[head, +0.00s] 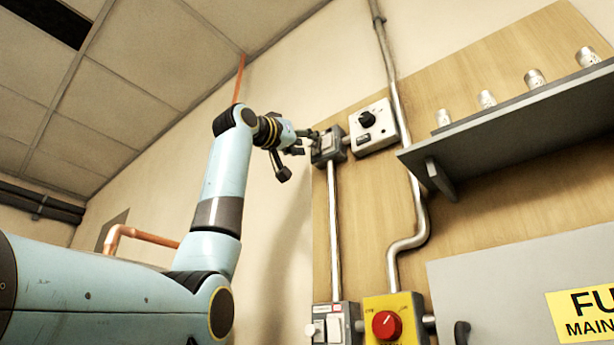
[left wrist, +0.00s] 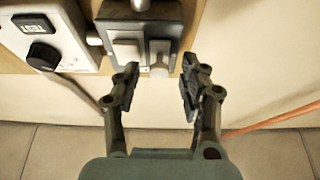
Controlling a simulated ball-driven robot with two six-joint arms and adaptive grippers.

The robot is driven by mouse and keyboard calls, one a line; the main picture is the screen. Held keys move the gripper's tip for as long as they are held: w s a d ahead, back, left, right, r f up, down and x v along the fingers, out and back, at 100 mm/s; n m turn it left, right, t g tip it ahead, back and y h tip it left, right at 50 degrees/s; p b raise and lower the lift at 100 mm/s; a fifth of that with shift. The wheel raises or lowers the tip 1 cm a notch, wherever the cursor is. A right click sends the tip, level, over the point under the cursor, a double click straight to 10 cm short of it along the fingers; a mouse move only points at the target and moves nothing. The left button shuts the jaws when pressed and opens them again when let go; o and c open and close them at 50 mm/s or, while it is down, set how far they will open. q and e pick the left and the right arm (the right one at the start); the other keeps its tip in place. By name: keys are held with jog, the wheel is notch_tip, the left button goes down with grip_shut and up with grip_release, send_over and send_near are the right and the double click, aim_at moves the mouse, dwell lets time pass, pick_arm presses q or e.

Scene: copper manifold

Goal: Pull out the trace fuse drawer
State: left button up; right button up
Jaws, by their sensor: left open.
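A small grey metal box (head: 327,147) is mounted high on the wooden backboard. In the left wrist view the box (left wrist: 172,12) has two light grey front pieces side by side. One is a plain block (left wrist: 127,50); the other is narrower, with a rounded knob-like pull (left wrist: 159,66). No lettering is readable on either, so I cannot tell for certain which is the fuse drawer. My left gripper (head: 304,141) is in front of the box. In the left wrist view the gripper (left wrist: 160,82) is open and empty, its fingers either side of the pull, apparently not touching it.
A white box with a black dial (head: 373,126) is beside the grey box, joined by a short pipe. A conduit (head: 335,235) runs down to a switch (head: 328,324) and a yellow box with a red knob (head: 386,325). A shelf (head: 500,118) with several cans juts out right.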

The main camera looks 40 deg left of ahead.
pick_arm(q)
jog(key=shift+w+d+r, duration=0.1)
jog(key=shift+w, duration=0.2)
jog(key=shift+c, duration=0.9)
grip_shut()
